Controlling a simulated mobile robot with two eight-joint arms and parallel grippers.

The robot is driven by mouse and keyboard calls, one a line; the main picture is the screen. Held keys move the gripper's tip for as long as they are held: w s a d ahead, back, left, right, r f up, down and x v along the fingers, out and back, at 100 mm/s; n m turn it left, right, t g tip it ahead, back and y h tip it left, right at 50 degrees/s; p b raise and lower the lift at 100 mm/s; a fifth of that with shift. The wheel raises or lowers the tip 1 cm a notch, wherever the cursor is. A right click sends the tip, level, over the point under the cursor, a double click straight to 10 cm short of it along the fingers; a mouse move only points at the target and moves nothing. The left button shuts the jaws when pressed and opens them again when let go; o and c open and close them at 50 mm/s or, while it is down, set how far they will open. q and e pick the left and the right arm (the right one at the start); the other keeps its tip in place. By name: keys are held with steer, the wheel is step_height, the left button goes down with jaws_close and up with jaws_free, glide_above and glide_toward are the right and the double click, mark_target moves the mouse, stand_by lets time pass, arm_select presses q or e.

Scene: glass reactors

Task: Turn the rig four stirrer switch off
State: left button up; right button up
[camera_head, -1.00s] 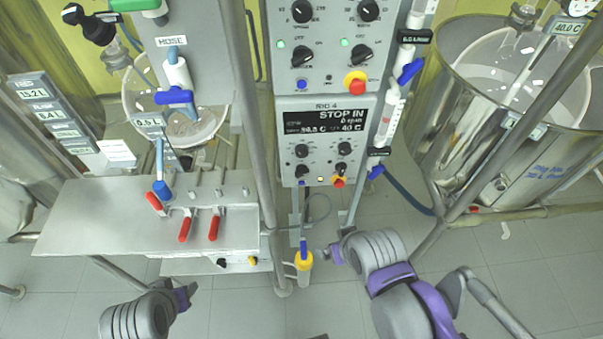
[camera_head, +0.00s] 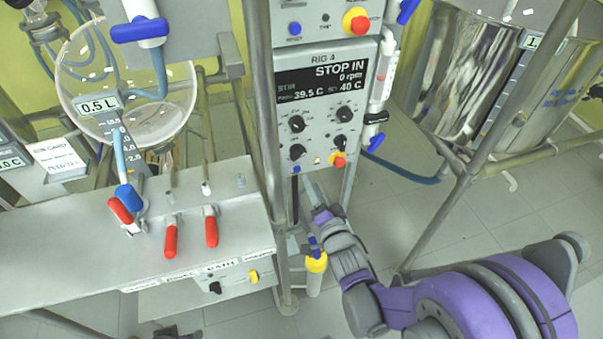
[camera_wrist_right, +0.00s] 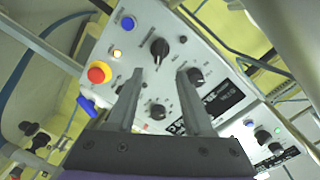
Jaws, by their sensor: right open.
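The rig four panel (camera_head: 322,82) faces me in the head view, with its display reading STOP IN, 0 rpm, 39.5 C. Several black knobs sit below it, including an upper left one (camera_head: 297,123), an upper right one (camera_head: 344,114) and a lower left one (camera_head: 297,152). Their labels are too small to read, so I cannot tell which is the stirrer switch. My right gripper (camera_head: 311,185) is open just below the panel. In the right wrist view its two fingers (camera_wrist_right: 158,95) stand apart with a knob (camera_wrist_right: 157,111) showing between them, apparently untouched. A sliver of my left gripper (camera_head: 178,334) shows at the bottom edge.
A steel bench (camera_head: 90,255) with red-handled valves is at left. A steel vessel (camera_head: 480,85) stands at right.

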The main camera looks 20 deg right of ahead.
mark_target(299, 157)
steer(key=shift+m+t, duration=0.3)
steer(key=w, duration=0.7)
steer(key=w+b, duration=0.1)
steer(key=w, duration=0.3)
steer(key=shift+a+f, duration=0.1)
steer(key=shift+f, duration=0.3)
jaws_close()
